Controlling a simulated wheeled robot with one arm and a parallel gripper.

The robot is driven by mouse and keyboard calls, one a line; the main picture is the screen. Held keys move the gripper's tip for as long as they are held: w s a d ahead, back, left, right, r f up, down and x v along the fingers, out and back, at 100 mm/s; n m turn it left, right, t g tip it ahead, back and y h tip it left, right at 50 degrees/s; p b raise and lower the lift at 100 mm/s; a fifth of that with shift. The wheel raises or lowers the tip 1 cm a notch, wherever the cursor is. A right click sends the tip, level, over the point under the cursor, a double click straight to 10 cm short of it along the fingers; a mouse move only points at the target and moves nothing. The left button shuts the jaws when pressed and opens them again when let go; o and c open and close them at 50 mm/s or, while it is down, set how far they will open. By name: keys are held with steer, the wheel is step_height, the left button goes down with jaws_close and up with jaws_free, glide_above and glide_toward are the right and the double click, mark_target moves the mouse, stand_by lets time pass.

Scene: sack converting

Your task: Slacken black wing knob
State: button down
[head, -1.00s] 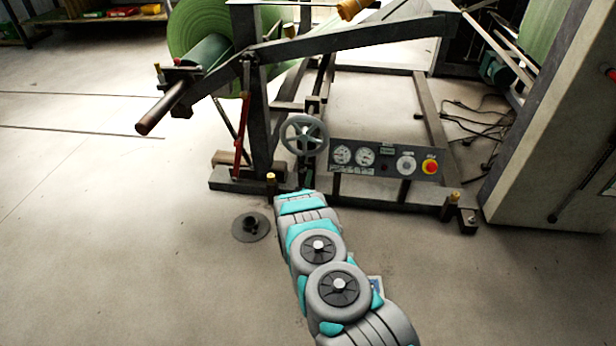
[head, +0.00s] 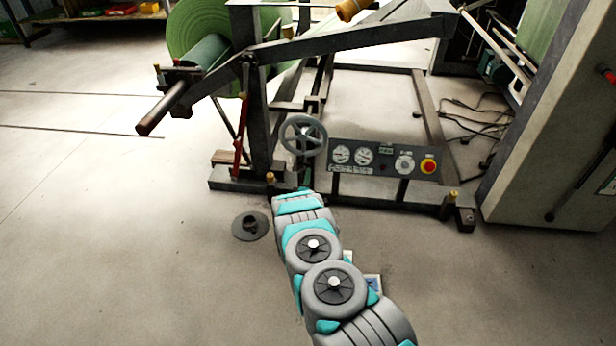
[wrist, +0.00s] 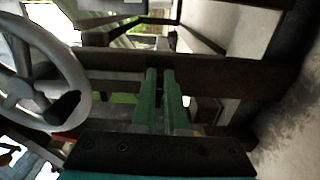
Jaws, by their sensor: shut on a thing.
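My gripper (wrist: 160,74) shows in the wrist view as two green fingers close together, pointing at a dark horizontal beam (wrist: 225,76) of the machine frame. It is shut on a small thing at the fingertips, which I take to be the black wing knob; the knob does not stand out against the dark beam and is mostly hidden. In the head view my arm reaches to the foot of the unwind stand below the handwheel (head: 303,134), and the fingers and knob are hidden there.
The grey handwheel (wrist: 40,75) is close on the left in the wrist view. A control panel (head: 385,160) with gauges and a red button is right of my arm. A flat disc with a black hub (head: 250,226) lies on the floor. Open floor is at left.

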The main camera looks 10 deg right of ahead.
steer(key=c, duration=0.9)
jaws_free()
steer(key=shift+c, duration=0.2)
steer(key=v, duration=0.8)
steer(key=shift+w, duration=0.15)
